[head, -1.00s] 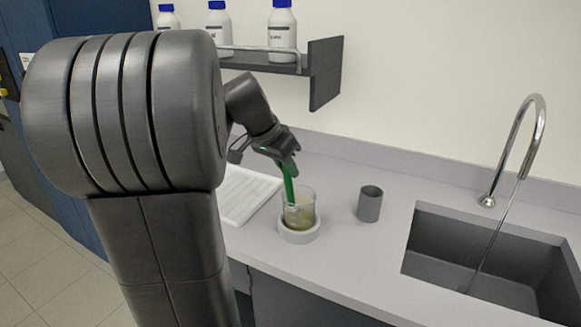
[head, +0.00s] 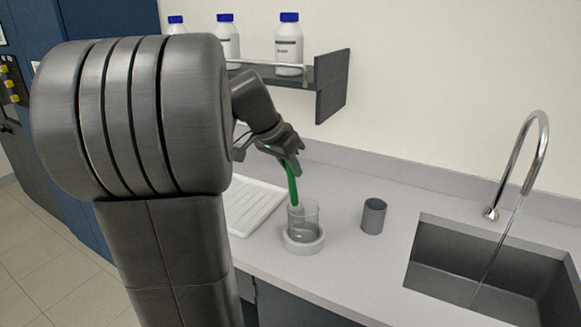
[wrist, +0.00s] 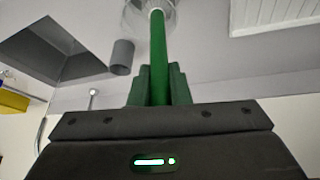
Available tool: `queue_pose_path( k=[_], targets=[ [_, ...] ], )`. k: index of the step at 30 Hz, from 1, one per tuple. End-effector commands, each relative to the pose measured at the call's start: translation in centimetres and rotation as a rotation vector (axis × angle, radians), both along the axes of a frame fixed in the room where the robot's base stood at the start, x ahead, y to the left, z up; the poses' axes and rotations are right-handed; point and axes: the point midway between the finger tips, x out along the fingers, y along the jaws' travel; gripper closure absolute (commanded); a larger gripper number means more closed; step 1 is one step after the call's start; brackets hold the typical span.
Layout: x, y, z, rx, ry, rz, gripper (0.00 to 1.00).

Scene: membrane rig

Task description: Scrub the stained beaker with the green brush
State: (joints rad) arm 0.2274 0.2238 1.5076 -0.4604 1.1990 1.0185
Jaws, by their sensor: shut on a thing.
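My gripper (head: 290,158) is shut on the green brush (head: 294,188) above the counter. The brush points down and its lower end is inside the rim of the clear glass beaker (head: 311,220). The beaker stands upright in a pale round holder (head: 303,248). Its glass looks clear to greyish, with no brown tint visible. In the wrist view the green handle (wrist: 158,50) runs from between the fingers to the beaker (wrist: 137,14) at the top edge. The brush head is hard to make out through the glass.
A grey cup (head: 373,216) stands right of the beaker. A white ridged drainboard (head: 250,206) lies to the left. The sink (head: 470,262) with its tall tap (head: 543,150) is at the right. A shelf (head: 332,85) with white bottles hangs above.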

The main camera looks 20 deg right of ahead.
Motion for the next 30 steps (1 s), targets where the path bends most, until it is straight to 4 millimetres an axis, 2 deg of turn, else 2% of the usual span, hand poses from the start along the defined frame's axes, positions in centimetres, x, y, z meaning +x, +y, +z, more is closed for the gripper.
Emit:
queue_pose_path(
  k=[19, 30],
  targets=[
    [0.0, 0.0, -4.0, 0.000, 0.000, 0.001, 1.00],
    [0.0, 0.0, -4.0, 0.000, 0.000, 0.000, 1.00]
  ],
)
